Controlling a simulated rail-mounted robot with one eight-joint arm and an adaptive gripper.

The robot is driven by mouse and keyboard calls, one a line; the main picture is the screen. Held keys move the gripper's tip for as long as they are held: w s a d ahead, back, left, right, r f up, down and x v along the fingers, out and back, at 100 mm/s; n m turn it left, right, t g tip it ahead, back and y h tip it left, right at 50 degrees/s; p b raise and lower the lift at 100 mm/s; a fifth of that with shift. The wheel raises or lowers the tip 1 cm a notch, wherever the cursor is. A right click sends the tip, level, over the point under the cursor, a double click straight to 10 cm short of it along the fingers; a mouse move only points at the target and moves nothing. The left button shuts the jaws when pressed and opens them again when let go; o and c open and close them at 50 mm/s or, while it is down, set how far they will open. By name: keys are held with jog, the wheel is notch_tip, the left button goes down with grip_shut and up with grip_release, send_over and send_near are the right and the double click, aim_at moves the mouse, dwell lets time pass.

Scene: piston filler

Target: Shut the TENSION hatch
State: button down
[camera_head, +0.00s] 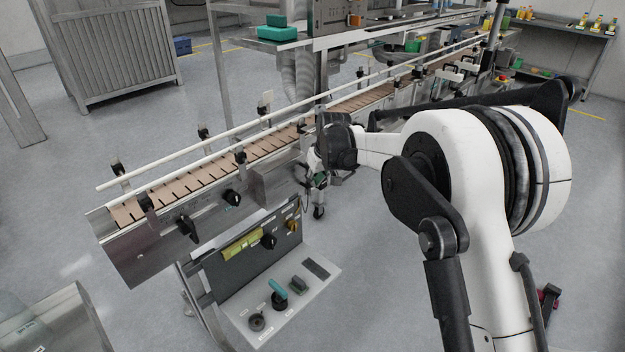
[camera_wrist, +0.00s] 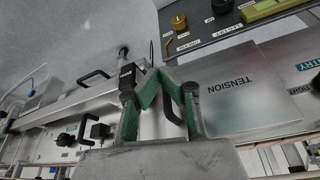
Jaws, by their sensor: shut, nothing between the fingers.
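In the wrist view, the TENSION hatch (camera_wrist: 250,98) is a pale metal panel with its black lettering upside down. A dark curved handle (camera_wrist: 171,108) shows at its left side, partly behind my gripper (camera_wrist: 158,82). My gripper has green and black fingers, is shut and empty, and lies over the panel's left edge. I cannot tell whether it touches the handle, or how far the hatch stands open.
The conveyor (camera_head: 210,165) with white guide rails runs diagonally to the back right. A control box (camera_head: 265,270) with knobs and a yellow-green display stands in front. Another black handle (camera_wrist: 95,76) shows left of my gripper.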

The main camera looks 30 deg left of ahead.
jog(key=s+d+r+m+t+p, duration=0.1)
jog(key=s+d+r+m+p, duration=0.15)
jog(key=d+r, duration=1.95)
jog(key=s+d+r+m+t+h, duration=0.1)
jog(key=s+d+r+m, duration=0.15)
jog(key=d, duration=0.65)
jog(key=s+d+r+m+t, duration=0.1)
jog(key=s+d, duration=0.2)
jog(key=d, duration=0.5)
jog(key=s+d+f+m+t+h, duration=0.1)
jog(key=s+d+f+m, duration=0.1)
jog(key=s+d, duration=0.9)
jog(key=s+d+f+m+t+h+p, duration=0.1)
jog(key=s+d+f+m, duration=0.2)
jog(key=s+d, duration=0.8)
jog(key=shift+s+d+m+h+p, duration=0.35)
jog(key=shift+d+m, duration=0.35)
jog(key=shift+d, duration=0.4)
jog(key=shift+w, duration=0.1)
